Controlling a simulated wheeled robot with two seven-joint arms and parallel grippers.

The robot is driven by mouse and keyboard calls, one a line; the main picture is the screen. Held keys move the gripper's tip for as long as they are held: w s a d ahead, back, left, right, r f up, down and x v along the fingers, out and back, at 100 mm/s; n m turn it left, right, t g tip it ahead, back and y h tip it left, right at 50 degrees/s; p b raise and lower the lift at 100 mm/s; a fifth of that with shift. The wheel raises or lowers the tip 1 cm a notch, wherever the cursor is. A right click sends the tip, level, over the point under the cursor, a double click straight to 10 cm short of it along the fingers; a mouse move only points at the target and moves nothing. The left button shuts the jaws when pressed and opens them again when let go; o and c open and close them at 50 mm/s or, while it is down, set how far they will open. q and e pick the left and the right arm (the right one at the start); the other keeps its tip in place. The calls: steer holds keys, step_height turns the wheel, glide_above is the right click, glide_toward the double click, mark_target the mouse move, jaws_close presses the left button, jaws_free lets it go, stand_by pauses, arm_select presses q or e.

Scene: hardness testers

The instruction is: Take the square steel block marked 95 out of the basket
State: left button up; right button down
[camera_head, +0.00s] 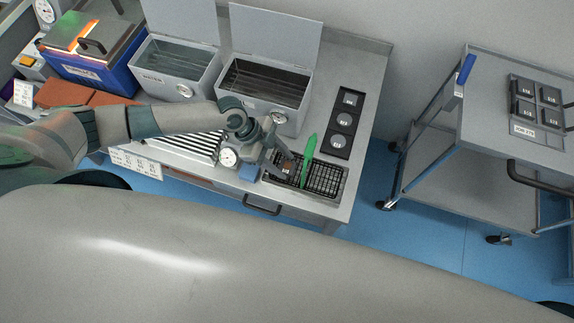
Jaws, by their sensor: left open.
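The black wire basket (325,183) stands at the front right of the steel bench. My left gripper (287,167) is over the left part of the basket, pointing down, with its jaws open. A small brownish patch shows at its fingertips; I cannot tell whether it is the block marked 95. No number can be read inside the basket, and the gripper hides part of its left side. A slim green object (308,160) stands up across the middle of the basket, right of the gripper. My right gripper is not in view.
A black tray (333,141) with three blocks lies behind the basket. Two grey open-lidded boxes (266,90) (178,70) stand at the back. A trolley (490,110) with dark square blocks stands at right, across a floor gap.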

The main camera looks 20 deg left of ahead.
mark_target(282, 165)
arm_select(q)
steer(key=c, duration=1)
steer(key=shift+r, duration=0.2)
step_height(282, 165, up, 10)
steer(key=shift+f+b, duration=0.15)
steer(key=shift+b, duration=0.95)
